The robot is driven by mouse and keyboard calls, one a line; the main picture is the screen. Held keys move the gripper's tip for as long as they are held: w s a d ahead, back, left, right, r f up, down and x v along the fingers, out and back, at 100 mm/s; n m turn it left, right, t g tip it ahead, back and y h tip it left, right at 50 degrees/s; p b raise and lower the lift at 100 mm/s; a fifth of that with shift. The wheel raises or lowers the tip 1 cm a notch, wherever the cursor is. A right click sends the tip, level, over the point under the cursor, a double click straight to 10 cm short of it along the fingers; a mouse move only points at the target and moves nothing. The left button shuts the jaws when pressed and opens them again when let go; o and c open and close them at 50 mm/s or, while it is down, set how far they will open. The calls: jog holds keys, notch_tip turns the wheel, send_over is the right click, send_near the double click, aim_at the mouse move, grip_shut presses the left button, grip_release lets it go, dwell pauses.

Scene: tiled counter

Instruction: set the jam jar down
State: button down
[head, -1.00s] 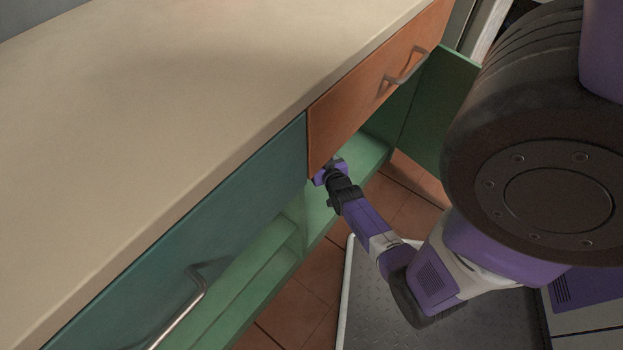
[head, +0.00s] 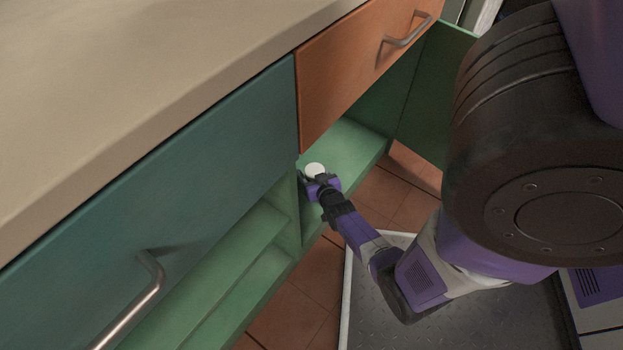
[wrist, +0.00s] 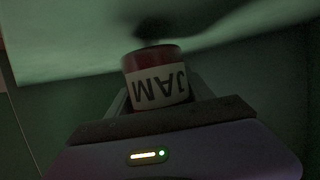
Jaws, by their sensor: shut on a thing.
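The jam jar shows in the wrist view (wrist: 158,85) as a red jar with a white label reading JAM, upside down in that picture. In the head view only its pale round lid (head: 315,170) shows. My gripper (head: 318,181) is shut on the jar, at the opening of the green cupboard under the orange drawer. In the wrist view, my gripper (wrist: 158,98) has its fingers on either side of the jar. The green cupboard shelf (head: 350,148) lies around and beyond the jar. Whether the jar's base touches the shelf cannot be told.
The orange drawer front (head: 350,75) overhangs the cupboard opening. A green divider (head: 290,210) stands just left of my gripper. The open green door (head: 440,95) is on the right. The shelf right of the jar looks clear.

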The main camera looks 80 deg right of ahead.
jog(key=shift+w+f+b, duration=0.1)
jog(key=shift+f+b, duration=0.35)
jog(key=shift+f, duration=0.55)
jog(key=shift+f, duration=0.15)
jog(key=shift+c, duration=2)
grip_release()
